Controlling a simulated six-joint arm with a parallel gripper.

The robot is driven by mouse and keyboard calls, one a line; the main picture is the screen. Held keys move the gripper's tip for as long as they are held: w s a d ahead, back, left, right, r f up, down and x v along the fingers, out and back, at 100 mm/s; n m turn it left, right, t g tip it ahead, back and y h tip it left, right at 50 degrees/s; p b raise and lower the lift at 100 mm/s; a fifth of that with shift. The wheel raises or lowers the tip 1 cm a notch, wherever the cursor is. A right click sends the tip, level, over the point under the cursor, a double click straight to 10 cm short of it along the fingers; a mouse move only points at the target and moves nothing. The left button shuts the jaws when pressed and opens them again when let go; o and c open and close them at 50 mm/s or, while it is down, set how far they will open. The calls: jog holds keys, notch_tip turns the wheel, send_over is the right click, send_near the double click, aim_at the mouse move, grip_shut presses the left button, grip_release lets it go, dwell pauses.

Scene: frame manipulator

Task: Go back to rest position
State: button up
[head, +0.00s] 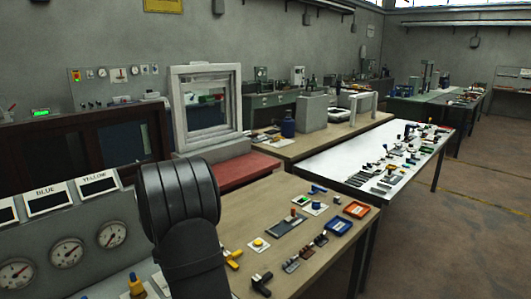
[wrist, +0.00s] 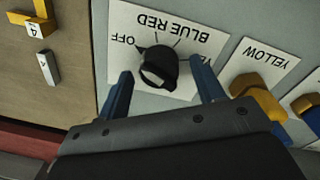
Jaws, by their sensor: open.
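My gripper (wrist: 161,72) shows in the wrist view with its two blue fingers apart. A black rotary knob (wrist: 158,66) appears between the fingertips, with a visible gap on each side, so nothing is gripped. The knob sits on a white label plate (wrist: 210,45) marked OFF, BLUE and RED, which reads upside down here. How far the fingertips stand from the panel is hard to tell. In the head view a dark link of my arm rises at the lower middle; my gripper is not visible there.
A yellow handle (wrist: 262,105) by a YELLOW label is close to the right finger. The gauge panel (head: 85,235) is at lower left in the head view. The wooden table (head: 285,255) holds several small parts. A white-framed window (head: 178,110) stands behind. Open floor (head: 470,230) lies right.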

jog(key=m, duration=1.2)
jog(key=shift+w, duration=0.1)
dwell(0.6)
jog(key=n, duration=0.5)
jog(key=shift+n, duration=2.6)
